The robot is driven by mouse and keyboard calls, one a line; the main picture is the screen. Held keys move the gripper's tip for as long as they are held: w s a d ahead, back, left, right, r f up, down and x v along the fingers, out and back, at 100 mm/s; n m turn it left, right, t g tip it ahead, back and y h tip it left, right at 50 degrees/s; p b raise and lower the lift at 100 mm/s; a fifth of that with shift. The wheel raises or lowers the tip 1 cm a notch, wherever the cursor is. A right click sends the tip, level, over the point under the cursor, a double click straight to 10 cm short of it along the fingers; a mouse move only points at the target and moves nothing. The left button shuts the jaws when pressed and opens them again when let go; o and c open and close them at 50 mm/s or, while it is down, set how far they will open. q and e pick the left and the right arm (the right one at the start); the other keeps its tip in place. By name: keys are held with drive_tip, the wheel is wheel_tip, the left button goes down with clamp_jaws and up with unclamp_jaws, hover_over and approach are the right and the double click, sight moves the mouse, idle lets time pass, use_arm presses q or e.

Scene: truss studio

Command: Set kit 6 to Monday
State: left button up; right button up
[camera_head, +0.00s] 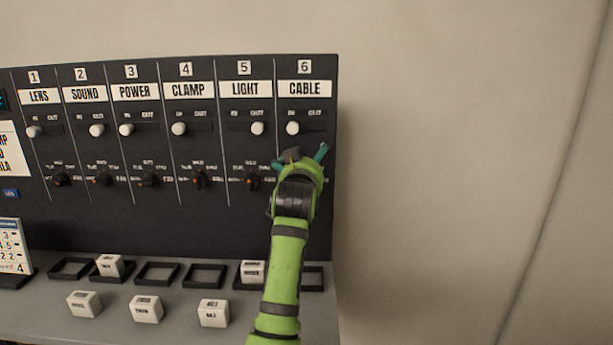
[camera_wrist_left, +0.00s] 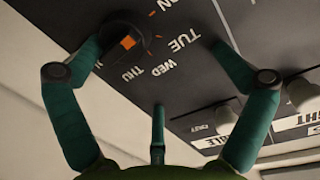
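The kit 6 column of the dark panel is topped by the "CABLE" label (camera_head: 305,88). Its day dial is hidden behind my left gripper (camera_head: 302,156) in the head view. In the left wrist view a black dial knob (camera_wrist_left: 118,32) with an orange mark lies by the tip of the left-hand finger. MON, TUE, WED and THU are printed beside it. I cannot tell which day the mark points at. My left gripper (camera_wrist_left: 160,45) has its teal fingers spread, with nothing between them. My right gripper is not in view.
The kit 6 slider (camera_head: 292,128) has its white knob at the left, IN side. The kit 5 dial (camera_head: 253,178) is close to the left. Below, the grey shelf (camera_head: 180,325) holds black frames and several white blocks. Plain wall is at the right.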

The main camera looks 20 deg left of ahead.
sight(305, 139)
use_arm(q)
drive_tip(key=shift+t, duration=0.5)
drive_tip(key=r, duration=0.5)
drive_tip(key=shift+s+r, duration=0.3)
drive_tip(key=shift+g, duration=0.5)
drive_tip(key=f, duration=0.4)
drive_tip(key=shift+w+f, duration=0.25)
drive_tip(key=shift+s+d+r, duration=0.25)
drive_tip(key=shift+s, duration=0.3)
drive_tip(key=c, duration=0.3)
drive_tip(key=v, duration=0.2)
drive_tip(key=f+v, duration=0.1)
drive_tip(key=v, duration=0.5)
drive_tip(key=shift+s+a+f+p, duration=0.15)
drive_tip(key=shift+f+p, duration=0.05)
drive_tip(key=shift+p, duration=0.2)
drive_tip(key=shift+c, duration=0.2)
drive_tip(key=shift+p, duration=0.35)
